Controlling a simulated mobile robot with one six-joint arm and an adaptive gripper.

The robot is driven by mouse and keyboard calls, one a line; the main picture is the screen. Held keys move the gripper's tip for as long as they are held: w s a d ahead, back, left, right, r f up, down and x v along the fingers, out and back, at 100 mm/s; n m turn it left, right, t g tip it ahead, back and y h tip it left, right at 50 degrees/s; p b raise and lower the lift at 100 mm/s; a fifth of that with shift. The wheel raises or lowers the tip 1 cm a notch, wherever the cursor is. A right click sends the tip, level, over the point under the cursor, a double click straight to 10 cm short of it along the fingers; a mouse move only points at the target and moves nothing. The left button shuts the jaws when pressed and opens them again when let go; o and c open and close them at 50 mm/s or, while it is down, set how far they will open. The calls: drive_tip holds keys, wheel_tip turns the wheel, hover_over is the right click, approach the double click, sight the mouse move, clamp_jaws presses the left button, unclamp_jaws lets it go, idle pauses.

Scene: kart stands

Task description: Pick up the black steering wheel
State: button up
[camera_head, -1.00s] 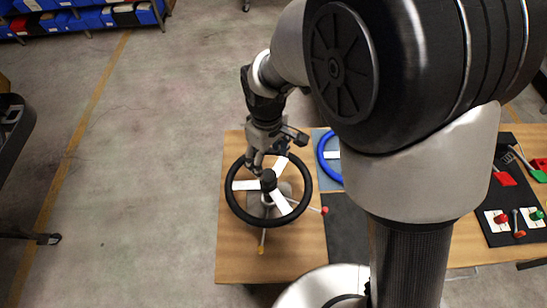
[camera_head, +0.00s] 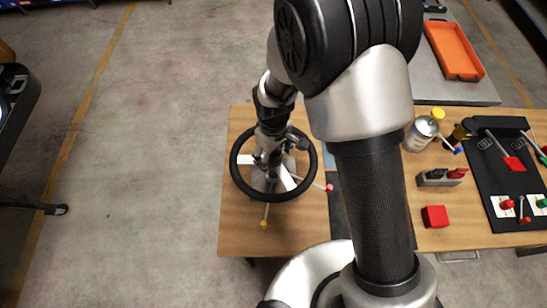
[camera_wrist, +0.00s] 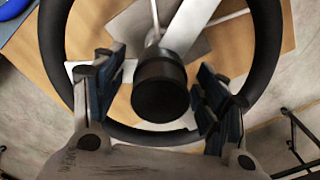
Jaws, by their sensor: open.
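The black steering wheel (camera_head: 309,183) has white spokes and sits on a grey stand (camera_head: 258,180) at the left end of the wooden table. My gripper (camera_head: 267,160) is above the wheel and points down at its middle. In the wrist view the open gripper (camera_wrist: 160,100) has one finger on each side of the wheel's black round hub (camera_wrist: 160,88). The rim (camera_wrist: 266,40) curves around the fingers. I cannot tell whether the fingertips touch the hub. My arm hides part of the wheel's far side in the head view.
The wooden table (camera_head: 235,225) also holds a red block (camera_head: 435,216), a can (camera_head: 421,133) and a black mat (camera_head: 497,172) with tools at right. Thin rods with a red tip (camera_head: 329,188) and a yellow tip (camera_head: 264,223) stick out from the stand.

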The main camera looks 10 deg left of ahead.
clamp_jaws()
idle(0.9)
